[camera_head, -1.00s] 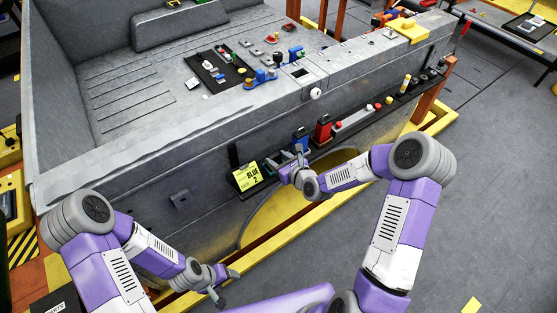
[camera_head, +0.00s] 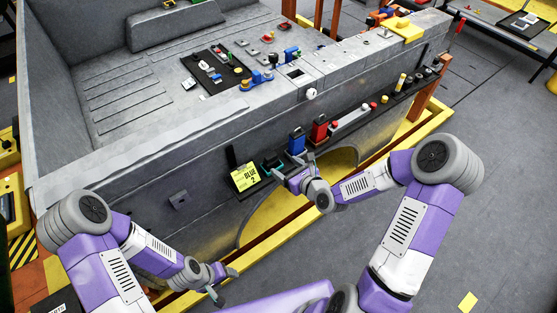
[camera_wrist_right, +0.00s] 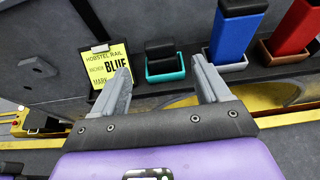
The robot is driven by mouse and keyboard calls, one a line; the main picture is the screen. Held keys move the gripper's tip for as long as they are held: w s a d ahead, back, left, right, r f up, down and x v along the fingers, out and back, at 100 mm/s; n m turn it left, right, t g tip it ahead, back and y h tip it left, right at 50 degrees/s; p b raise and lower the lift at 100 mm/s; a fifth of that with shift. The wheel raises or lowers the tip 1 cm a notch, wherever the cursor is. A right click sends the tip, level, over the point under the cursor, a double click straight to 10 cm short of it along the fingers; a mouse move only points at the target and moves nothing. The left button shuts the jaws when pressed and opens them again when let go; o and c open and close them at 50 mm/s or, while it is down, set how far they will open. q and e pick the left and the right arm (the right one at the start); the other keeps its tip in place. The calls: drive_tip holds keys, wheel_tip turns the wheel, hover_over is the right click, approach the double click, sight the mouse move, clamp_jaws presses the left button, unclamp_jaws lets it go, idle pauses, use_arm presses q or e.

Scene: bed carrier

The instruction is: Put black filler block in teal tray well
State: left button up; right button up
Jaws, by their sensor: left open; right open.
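The teal tray (camera_wrist_right: 165,77) sits on the narrow side rail in the right wrist view, just right of the yellow sign; it also shows in the head view (camera_head: 271,166). A black block (camera_wrist_right: 159,53) stands in the teal tray, partly above its rim. My right gripper (camera_wrist_right: 164,80) is open and empty, its two fingers apart, with the tray and block beyond the gap between them. In the head view my right gripper (camera_head: 285,177) is beside the rail near the tray. My left gripper (camera_head: 226,284) is open and empty, low at the left, away from the rail.
A blue block (camera_head: 297,142) and a red block (camera_head: 319,129) stand in holders to the right along the rail. A yellow frame (camera_head: 275,221) runs below. Small parts lie on the carrier bed above.

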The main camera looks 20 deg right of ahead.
drive_tip(key=p+v, duration=0.1)
drive_tip(key=v, duration=0.4)
drive_tip(key=s+a+f+n+g, duration=0.5)
drive_tip(key=s+f+n, duration=0.4)
drive_tip(key=n, duration=0.5)
drive_tip(key=s+a+f+n+g, duration=0.4)
drive_tip(key=s+f+n+g, duration=0.3)
drive_tip(key=n, duration=0.8)
wheel_tip(320, 180, down, 5)
drive_tip(key=shift+s+a+r, duration=0.2)
drive_tip(key=shift+s+a, duration=0.2)
drive_tip(key=shift+s, duration=0.7)
